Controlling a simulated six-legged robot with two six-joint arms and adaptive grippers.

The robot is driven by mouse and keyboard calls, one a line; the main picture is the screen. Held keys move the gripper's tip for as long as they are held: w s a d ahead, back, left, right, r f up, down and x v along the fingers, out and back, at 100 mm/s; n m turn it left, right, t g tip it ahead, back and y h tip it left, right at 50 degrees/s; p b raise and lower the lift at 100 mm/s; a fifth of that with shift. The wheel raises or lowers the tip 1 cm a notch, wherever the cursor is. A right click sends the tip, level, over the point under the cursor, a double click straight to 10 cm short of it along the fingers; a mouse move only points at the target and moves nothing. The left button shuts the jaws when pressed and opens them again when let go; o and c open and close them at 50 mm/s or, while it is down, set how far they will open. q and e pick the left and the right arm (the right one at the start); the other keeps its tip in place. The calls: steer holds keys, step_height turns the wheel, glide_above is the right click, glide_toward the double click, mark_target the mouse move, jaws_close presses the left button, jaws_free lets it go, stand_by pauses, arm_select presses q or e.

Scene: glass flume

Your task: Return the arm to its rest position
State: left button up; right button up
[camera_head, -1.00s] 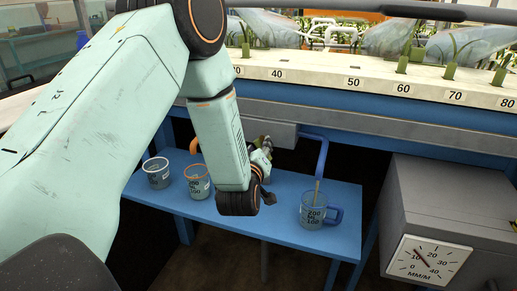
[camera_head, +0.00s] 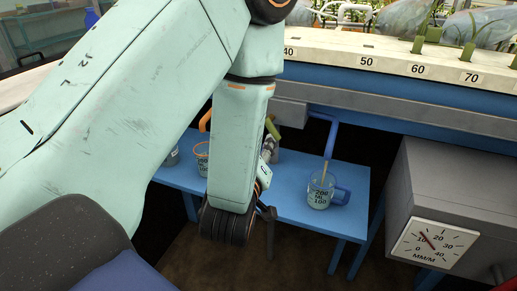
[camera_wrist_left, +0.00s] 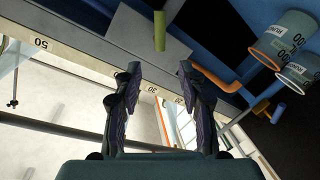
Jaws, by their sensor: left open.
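My left arm (camera_head: 110,110) comes in from the left in the head view, its forearm hanging down over the front of the blue shelf (camera_head: 292,208). The wrist hides most of my left gripper; one dark finger (camera_head: 270,214) shows beside it. In the left wrist view my left gripper (camera_wrist_left: 160,70) is open, with nothing between its two dark fingers. A clear beaker with a blue handle (camera_head: 320,190) and a stick inside stands on the shelf, right of the arm. An orange-rimmed cup (camera_head: 203,165) is partly hidden behind the forearm. My right gripper is not in view.
The flume's white scale edge (camera_head: 400,58) and blue beam run above the shelf. A blue pipe (camera_head: 331,135) comes down behind the beaker. A grey box with a dial (camera_head: 434,243) stands at the right. Dark open floor lies in front of the shelf.

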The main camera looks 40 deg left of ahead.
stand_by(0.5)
arm_select(q)
steer(key=s+d+f+m+g+h, duration=0.25)
steer(key=s+f+m+g, duration=0.2)
steer(key=f, duration=0.45)
steer(key=s+d+f+m+g+h, duration=0.25)
steer(key=s+f+m+g, duration=0.2)
steer(key=f, duration=0.35)
steer(key=s+d+f+m+g+p, duration=0.1)
steer(key=s+f+g, duration=0.2)
steer(key=s, duration=0.7)
steer(key=s+d+f+m+g+h+p, duration=0.1)
steer(key=s+f+g, duration=0.2)
steer(key=s+f, duration=0.3)
steer(key=s, duration=0.3)
steer(key=shift+s+d+p, duration=0.3)
steer(key=shift+s+d, duration=0.1)
steer(key=shift+f, duration=0.1)
stand_by(3.4)
